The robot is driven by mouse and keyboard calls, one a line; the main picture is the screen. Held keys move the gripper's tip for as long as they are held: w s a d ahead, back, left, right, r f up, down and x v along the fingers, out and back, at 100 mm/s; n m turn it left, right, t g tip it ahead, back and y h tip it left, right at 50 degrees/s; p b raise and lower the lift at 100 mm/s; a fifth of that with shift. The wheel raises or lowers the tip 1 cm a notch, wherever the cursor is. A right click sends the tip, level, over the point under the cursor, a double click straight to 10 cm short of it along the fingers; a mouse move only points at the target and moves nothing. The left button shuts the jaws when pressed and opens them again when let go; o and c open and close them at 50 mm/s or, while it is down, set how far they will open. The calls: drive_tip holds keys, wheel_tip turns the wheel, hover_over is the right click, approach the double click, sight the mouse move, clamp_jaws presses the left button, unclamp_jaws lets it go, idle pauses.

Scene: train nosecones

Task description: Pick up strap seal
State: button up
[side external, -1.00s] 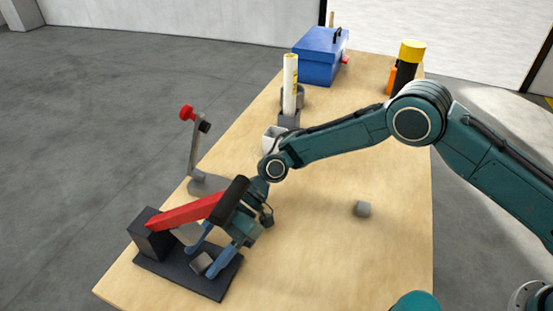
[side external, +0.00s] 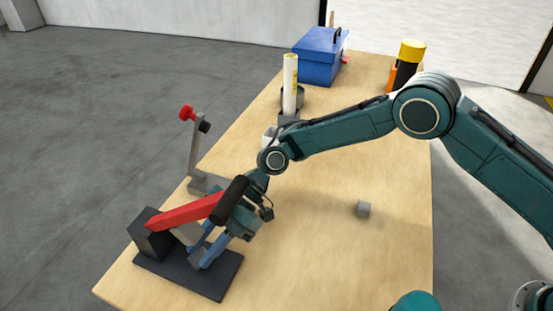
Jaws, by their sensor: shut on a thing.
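My gripper (side external: 207,252) is at the dark base plate (side external: 200,283) of a red-handled tool, with its blue fingers pointing down and left. It is shut on a small grey piece, which I take to be the strap seal; the fingers hide most of it, and I cannot tell whether it still touches the plate. The tool's red lever (side external: 180,212) with a black grip passes above and beside my fingers and partly hides my gripper.
A grey stand with a red knob (side external: 187,112) is behind the tool. A white tube (side external: 290,82), blue toolbox (side external: 318,58) and yellow-capped black cylinder (side external: 407,65) stand farther back.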

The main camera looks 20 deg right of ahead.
drive_tip(key=shift+r, duration=0.8)
drive_tip(key=w+d, duration=0.2)
drive_tip(key=d, duration=0.3)
drive_tip(key=w+d, duration=0.2)
drive_tip(key=d, duration=0.4)
drive_tip(key=w+d, duration=0.3)
drive_tip(key=d, duration=0.2)
drive_tip(key=shift+d+f, duration=0.1)
drive_tip(key=shift+d, duration=0.25)
